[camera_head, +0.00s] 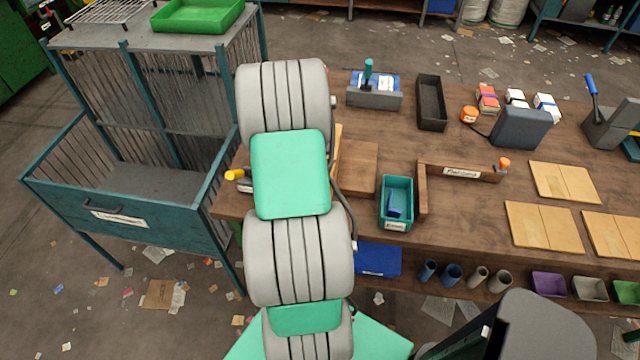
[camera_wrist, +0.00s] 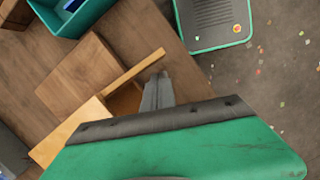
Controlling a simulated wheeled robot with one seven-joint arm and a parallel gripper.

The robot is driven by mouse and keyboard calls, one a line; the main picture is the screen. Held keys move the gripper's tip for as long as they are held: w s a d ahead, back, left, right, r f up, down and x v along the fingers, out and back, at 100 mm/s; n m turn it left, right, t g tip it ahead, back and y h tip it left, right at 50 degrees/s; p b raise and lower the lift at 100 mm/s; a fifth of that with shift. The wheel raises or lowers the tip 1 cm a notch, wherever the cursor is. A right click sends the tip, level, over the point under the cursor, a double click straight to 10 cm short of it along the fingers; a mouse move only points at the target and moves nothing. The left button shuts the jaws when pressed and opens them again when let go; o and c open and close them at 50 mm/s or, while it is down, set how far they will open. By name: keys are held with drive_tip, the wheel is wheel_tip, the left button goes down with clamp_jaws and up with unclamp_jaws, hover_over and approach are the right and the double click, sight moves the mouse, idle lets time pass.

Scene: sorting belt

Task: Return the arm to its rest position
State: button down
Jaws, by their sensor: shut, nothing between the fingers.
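My arm (camera_head: 290,180) stands large in the middle of the head view, in grey and green segments. It hides the left end of the workbench, and my gripper is out of sight behind it there. In the wrist view my gripper (camera_wrist: 157,90) shows as grey fingers, shut and empty. The fingers appear over or beside a light wooden box-like piece (camera_wrist: 75,130) with a raised strip. I cannot tell whether they touch it.
The wooden workbench (camera_head: 450,215) holds a teal bin (camera_head: 397,205) with a blue item, a black tray (camera_head: 431,102), a wooden frame (camera_head: 422,190) and several light boards (camera_head: 545,228). A teal metal cage cart (camera_head: 120,215) stands left of it. Littered floor (camera_head: 160,325) lies in front.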

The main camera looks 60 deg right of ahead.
wheel_tip(320, 180, up, 9)
drive_tip(key=w+m+p, duration=0.3)
drive_tip(key=m+p, duration=0.1)
drive_tip(key=p, duration=0.1)
drive_tip(key=s+a+f+m, duration=0.25)
drive_tip(key=a+m, duration=0.25)
drive_tip(key=a, duration=0.6)
drive_tip(key=w+a+r+n+t+b, duration=0.2)
drive_tip(key=a+r, duration=0.5)
drive_tip(key=a, duration=0.5)
drive_tip(key=w+a+r+n+t+b, duration=0.2)
drive_tip(key=w+a+r+n+t, duration=0.3)
drive_tip(key=a, duration=0.8)
drive_tip(key=shift+w+a+r+n+b, duration=0.25)
drive_tip(key=shift+w+r+n+b, duration=0.1)
drive_tip(key=shift+w+r+n, duration=0.5)
